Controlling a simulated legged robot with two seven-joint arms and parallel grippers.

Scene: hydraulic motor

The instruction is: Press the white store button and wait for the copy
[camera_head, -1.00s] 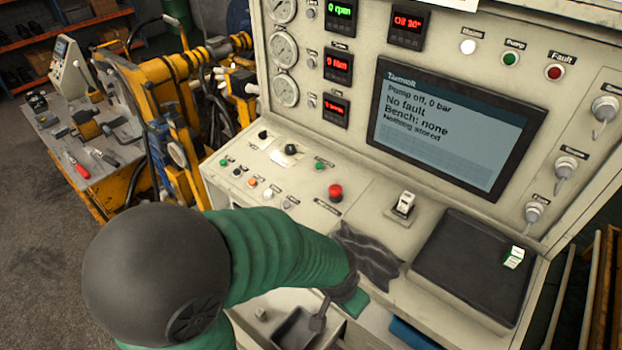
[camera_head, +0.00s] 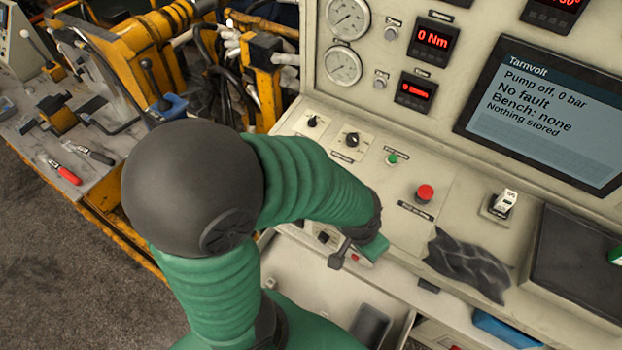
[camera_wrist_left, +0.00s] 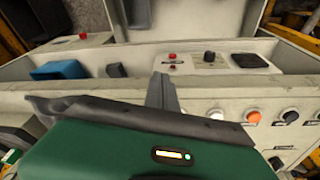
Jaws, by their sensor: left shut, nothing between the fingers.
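My left gripper (camera_head: 339,256) is shut and empty in front of the console. In the left wrist view its dark fingers (camera_wrist_left: 162,92) stick out over the pale console edge, apart from the buttons. In the head view my arm hides most of this row. The screen (camera_head: 549,115) reads "Pump off, 0 bar", "No fault", "Bench: none", "Nothing stored".
A red mushroom button (camera_head: 425,194) and a small green button (camera_head: 392,159) stand on the console. A dark crumpled cloth (camera_head: 468,264) lies to their right. An open drawer (camera_head: 308,274) is below my arm. A tool bench (camera_head: 95,185) stands at the left.

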